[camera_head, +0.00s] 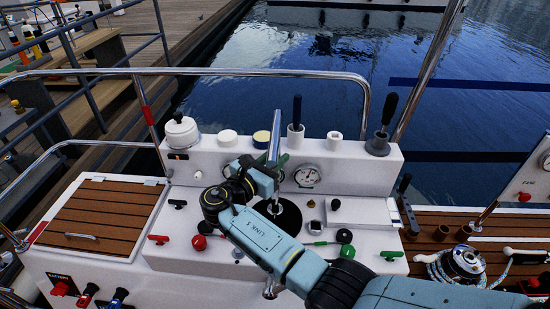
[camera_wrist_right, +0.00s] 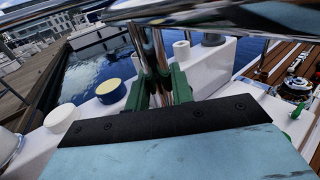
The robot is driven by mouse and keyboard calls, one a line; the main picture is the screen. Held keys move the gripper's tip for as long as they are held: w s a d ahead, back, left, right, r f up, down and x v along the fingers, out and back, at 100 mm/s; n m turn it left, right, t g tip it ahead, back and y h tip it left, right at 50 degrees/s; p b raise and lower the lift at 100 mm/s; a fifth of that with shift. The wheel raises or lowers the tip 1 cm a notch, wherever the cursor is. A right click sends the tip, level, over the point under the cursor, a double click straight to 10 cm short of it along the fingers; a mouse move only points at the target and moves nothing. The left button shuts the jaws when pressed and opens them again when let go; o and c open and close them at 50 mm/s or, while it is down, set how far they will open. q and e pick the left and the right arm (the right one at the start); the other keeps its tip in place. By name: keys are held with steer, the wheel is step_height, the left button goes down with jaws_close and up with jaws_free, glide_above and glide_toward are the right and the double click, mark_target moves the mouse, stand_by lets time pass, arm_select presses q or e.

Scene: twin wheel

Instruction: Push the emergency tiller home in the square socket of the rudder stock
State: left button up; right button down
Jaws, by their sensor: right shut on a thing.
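The emergency tiller shows as a bright steel bar (camera_head: 275,135) standing up from my right gripper, above the white console. My right gripper (camera_head: 277,168) is at the middle of the console, partly hidden by its own wrist. In the right wrist view its green fingers (camera_wrist_right: 160,88) are shut on a steel tube (camera_wrist_right: 152,50), which stands nearly upright between them. A dark round plate (camera_head: 287,217) lies on the console just below my gripper, partly covered by my arm. I cannot make out the square socket or the tiller's lower end. My left gripper is out of view.
A steel rail (camera_head: 220,72) runs behind.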

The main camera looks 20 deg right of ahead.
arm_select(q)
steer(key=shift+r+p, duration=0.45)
arm_select(e)
steer(key=shift+r, duration=0.15)
stand_by(0.4)
arm_select(q)
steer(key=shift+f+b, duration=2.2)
steer(key=shift+b, duration=0.05)
arm_select(e)
steer(key=shift+f, duration=2.85)
steer(key=c, duration=1.1)
jaws_free()
steer(key=shift+c, duration=0.2)
steer(key=shift+f, duration=0.2)
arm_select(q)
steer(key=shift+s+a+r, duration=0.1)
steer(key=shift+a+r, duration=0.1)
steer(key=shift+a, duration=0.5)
arm_select(e)
steer(key=v, duration=0.7)
steer(key=shift+a, duration=0.25)
steer(key=shift+s+r, duration=0.1)
steer(key=shift+s, duration=0.05)
